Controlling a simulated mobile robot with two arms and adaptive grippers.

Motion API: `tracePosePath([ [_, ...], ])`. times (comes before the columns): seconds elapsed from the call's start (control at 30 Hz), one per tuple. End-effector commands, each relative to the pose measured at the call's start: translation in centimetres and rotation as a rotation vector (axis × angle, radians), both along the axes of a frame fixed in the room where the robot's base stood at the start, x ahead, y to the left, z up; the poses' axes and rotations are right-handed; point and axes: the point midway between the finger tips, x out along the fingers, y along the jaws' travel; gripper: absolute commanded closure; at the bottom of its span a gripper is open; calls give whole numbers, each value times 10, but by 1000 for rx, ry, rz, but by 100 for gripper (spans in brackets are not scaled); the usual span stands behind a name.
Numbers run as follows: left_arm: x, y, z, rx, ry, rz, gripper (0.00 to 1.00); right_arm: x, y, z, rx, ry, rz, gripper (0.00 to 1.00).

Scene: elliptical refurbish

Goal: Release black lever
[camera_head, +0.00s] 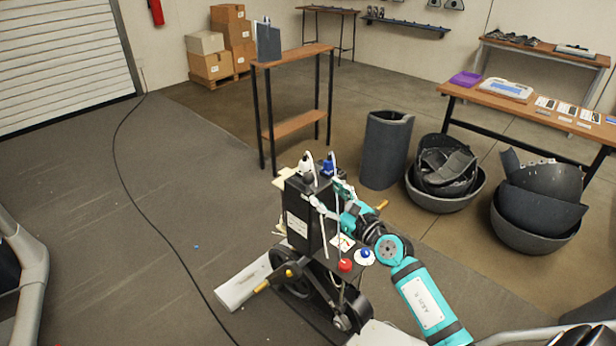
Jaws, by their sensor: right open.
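A partly stripped elliptical machine (318,250) stands in the lower middle, with a black upright housing (300,212), dark wheels and yellow handles. A red knob (345,265) and a blue-and-white knob (365,256) sit at its right side. I cannot make out a black lever for certain; it may be hidden by my arm or too small to tell among the dark parts. My teal right arm comes in from the lower right. My right gripper (340,206) is open beside the upper right of the black housing; whether it touches anything is unclear. My left gripper is not in view.
A tall narrow wooden table (292,58) stands behind the machine. A grey bin (386,148) and two tubs (445,200) (532,240) of dark covers stand to the right, before a workbench (530,103). A black cable (150,215) crosses the open floor at left.

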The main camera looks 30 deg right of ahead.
Motion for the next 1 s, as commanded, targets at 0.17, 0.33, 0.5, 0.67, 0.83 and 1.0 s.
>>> tracePosePath([
  [0.17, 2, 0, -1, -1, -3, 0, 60, 40, 5, 0, 2, -2, -1, 44],
  [0.33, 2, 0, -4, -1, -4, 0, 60, 68, 10, -1, 2, -2, -1, 44],
  [0.5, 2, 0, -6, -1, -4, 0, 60, 84, 12, -1, 2, 0, -1, 44],
  [0.67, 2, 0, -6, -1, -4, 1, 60, 88, 12, 0, 1, 0, 0, 44],
  [0.83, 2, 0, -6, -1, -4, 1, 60, 87, 12, 0, 1, 0, 0, 44],
  [1.0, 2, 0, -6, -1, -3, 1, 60, 87, 12, 0, 2, 0, 0, 63],
])
